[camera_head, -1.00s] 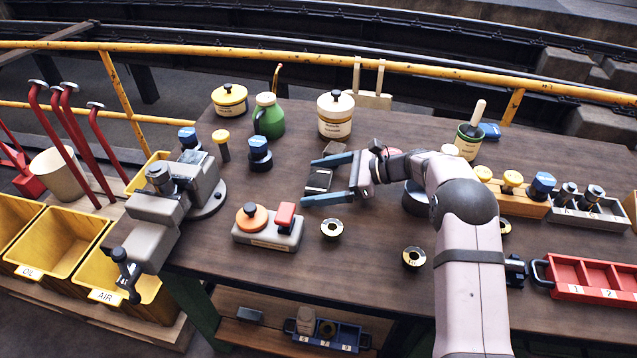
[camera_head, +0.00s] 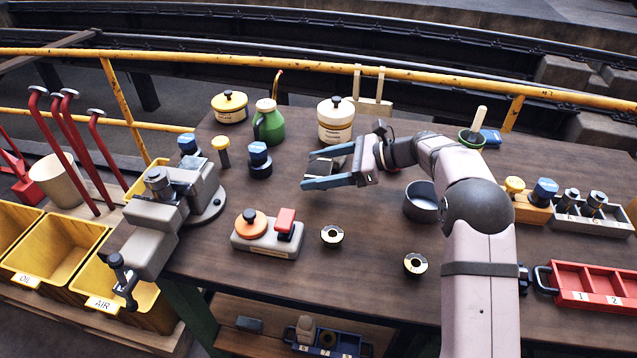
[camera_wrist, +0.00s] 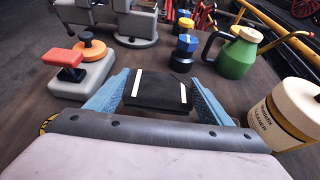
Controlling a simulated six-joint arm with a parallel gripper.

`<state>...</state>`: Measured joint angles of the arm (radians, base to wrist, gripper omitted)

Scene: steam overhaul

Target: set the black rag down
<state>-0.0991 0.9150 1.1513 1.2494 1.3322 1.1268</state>
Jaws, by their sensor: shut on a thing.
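The black rag (camera_wrist: 158,90) is a flat, dark, folded pad with two white stripes. It sits between the blue fingers of my gripper (camera_wrist: 156,92) in the wrist view. In the head view, my gripper (camera_head: 328,167) is shut on the rag (camera_head: 341,165), in front of the white-and-yellow tin (camera_head: 335,126). The fingers hide part of the rag there. I cannot tell whether its underside touches the table.
The wooden table (camera_head: 300,200) has bare room around the rag. A green can (camera_head: 269,125) and blue-topped pot (camera_head: 258,160) stand left. A grey bowl (camera_head: 422,203) stands right.

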